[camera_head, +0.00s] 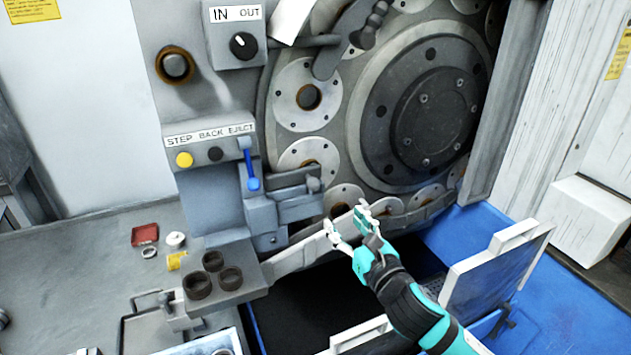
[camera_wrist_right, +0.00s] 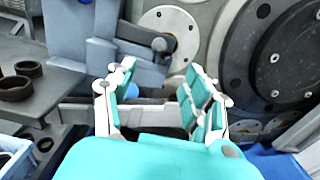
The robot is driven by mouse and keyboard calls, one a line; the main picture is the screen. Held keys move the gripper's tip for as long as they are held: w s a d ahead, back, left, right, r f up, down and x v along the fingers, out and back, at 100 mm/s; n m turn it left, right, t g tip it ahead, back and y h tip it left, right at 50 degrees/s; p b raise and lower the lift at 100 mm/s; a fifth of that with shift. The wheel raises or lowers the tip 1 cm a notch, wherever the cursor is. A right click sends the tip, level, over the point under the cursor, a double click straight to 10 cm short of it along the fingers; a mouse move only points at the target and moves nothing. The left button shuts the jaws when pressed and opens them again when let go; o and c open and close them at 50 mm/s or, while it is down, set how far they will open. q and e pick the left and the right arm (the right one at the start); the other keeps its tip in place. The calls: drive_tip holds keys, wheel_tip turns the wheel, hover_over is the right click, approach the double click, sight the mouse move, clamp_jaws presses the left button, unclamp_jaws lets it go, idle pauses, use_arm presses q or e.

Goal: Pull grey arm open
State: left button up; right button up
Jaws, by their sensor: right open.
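A long grey arm (camera_head: 297,256) runs across the lower front of the round grinder wheel, from the ledge with dark rings at the left towards the right. My right gripper (camera_head: 347,222) is open at the middle of this arm. Its two fingers point up and towards the machine. In the right wrist view the open fingers (camera_wrist_right: 155,88) stand apart, with part of the grey arm (camera_wrist_right: 155,115) showing between and beyond them. I cannot tell whether they touch it. Nothing is held. My left gripper is not in view.
Dark rings (camera_head: 230,281) sit on the grey ledge. A control panel (camera_head: 210,135) has a blue lever (camera_head: 250,170). A hinged grey flap (camera_head: 495,275) stands right of my right arm, over a blue bin (camera_head: 580,300). Another grey lever with a black knob (camera_head: 362,38) is higher up.

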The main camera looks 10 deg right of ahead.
sight(316, 187)
drive_tip(key=w+a+p, duration=0.1)
drive_tip(key=w, duration=0.4)
drive_tip(key=w+a+p, duration=0.1)
drive_tip(key=w, duration=0.5)
drive_tip(key=w+a+p, duration=0.1)
drive_tip(key=w, duration=0.4)
drive_tip(key=shift+w+a, duration=0.15)
drive_tip(key=shift+w, duration=0.1)
clamp_jaws()
drive_tip(key=shift+f, duration=0.1)
